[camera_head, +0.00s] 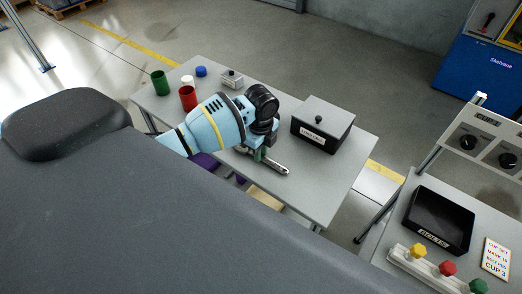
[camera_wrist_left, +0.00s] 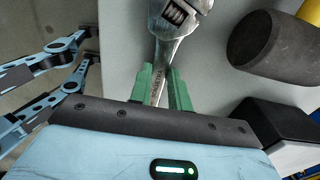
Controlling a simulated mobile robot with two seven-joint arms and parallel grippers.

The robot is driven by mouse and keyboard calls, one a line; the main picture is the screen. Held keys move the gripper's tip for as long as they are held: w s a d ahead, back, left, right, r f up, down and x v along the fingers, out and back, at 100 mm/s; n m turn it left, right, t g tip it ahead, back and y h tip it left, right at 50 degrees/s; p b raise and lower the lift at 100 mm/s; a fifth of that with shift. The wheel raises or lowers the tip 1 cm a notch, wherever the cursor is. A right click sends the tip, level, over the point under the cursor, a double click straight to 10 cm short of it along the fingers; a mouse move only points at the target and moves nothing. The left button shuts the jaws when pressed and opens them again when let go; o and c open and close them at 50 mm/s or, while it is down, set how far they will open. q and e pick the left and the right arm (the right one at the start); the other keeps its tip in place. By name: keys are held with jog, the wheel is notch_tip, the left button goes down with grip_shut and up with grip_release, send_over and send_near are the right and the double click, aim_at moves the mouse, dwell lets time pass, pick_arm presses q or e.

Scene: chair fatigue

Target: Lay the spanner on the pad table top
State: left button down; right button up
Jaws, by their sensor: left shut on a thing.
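The spanner (camera_head: 270,164) is a silver adjustable wrench over the grey table top (camera_head: 338,180) in the head view. My left gripper (camera_head: 261,153) points down at it, with green fingertips. In the left wrist view the left gripper (camera_wrist_left: 164,92) is shut on the handle of the spanner (camera_wrist_left: 174,28), whose jaw end points away from the gripper. Whether the spanner touches the table is unclear. The part of the table behind my left arm is hidden. My right gripper does not show.
A grey lidded box (camera_head: 322,125) stands close right of the gripper. Red (camera_head: 188,98) and green (camera_head: 160,83) cups stand at the far left. A mallet (camera_wrist_left: 268,45) shows in the wrist view. A black tray (camera_head: 439,220) sits on the right-hand bench.

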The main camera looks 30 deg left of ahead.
pick_arm(q)
jog(key=shift+f, duration=0.2)
jog(key=c, duration=1.3)
grip_release()
jog(key=shift+r, duration=0.1)
notch_tip(320, 180, up, 12)
jog(key=p, duration=0.1)
